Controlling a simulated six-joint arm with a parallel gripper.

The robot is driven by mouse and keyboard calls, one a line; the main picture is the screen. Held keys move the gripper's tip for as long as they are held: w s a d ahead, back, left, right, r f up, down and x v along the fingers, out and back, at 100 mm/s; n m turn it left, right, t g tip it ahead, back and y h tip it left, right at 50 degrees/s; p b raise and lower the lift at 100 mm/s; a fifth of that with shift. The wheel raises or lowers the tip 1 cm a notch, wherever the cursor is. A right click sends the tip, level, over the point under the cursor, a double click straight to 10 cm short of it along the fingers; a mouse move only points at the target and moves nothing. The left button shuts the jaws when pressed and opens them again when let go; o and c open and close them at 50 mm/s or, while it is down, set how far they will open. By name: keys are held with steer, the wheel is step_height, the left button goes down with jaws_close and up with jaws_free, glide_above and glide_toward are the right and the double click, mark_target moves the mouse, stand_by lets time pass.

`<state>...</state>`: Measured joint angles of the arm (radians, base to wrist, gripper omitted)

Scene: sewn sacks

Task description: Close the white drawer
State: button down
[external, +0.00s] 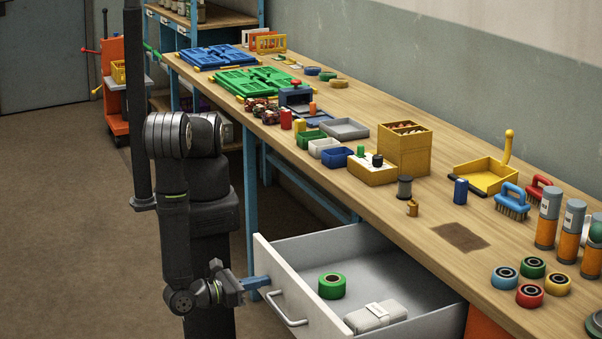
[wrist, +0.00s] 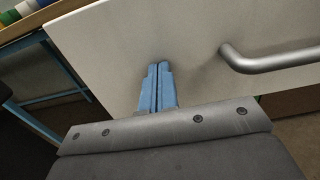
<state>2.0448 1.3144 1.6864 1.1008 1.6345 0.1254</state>
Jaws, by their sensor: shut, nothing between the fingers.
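The white drawer (external: 274,277) is pulled far out from under the workbench. A green tape roll (external: 332,286) and a pale box (external: 375,316) lie inside it. Its front has a grey bar handle (external: 287,308). My gripper (external: 268,283) has blue fingers and is at the drawer front, left of the handle. In the wrist view my gripper's fingers (wrist: 157,72) are together and empty, pointing at the white drawer front (wrist: 130,50). The handle (wrist: 270,62) is to their right there. I cannot tell whether the fingertips touch the front.
The wooden workbench (external: 365,205) above holds trays, yellow boxes, brushes, tape rolls and bottles. Blue bench legs (external: 250,195) stand behind the drawer at the left. The floor (external: 80,240) to the left is clear. An orange trolley (external: 118,85) stands at the back left.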

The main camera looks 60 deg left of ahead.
steer(key=w, duration=3.1)
steer(key=shift+w, duration=0.25)
steer(key=shift+r, duration=0.1)
steer(key=shift+d, duration=0.1)
steer(key=shift+s, duration=0.45)
steer(key=s, duration=1.3)
steer(key=shift+s, duration=0.3)
steer(key=shift+w, duration=0.1)
steer(key=w, duration=1.4)
